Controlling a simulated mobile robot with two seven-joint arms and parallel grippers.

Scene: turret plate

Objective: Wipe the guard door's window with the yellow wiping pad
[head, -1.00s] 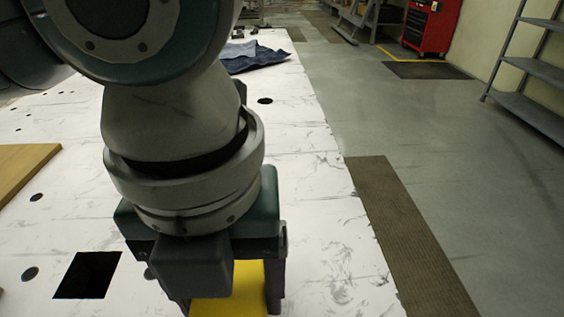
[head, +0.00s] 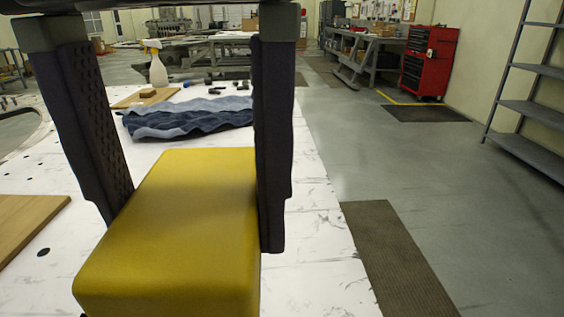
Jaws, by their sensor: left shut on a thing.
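The yellow wiping pad (head: 175,230) is large and close in the head view, at the lower left of centre. My left gripper (head: 190,225) has its two dark fingers on either side of the pad and is shut on it. The pad is held up close to the camera, above the white table. The guard door and its window are not seen. My right gripper is not in view.
The white table (head: 322,245) has dark holes. A crumpled blue cloth (head: 185,118), a white spray bottle (head: 157,68) and a wooden board (head: 25,222) lie or stand on it. A red tool cabinet (head: 428,62) and a grey shelf (head: 535,110) stand at the right beyond open floor.

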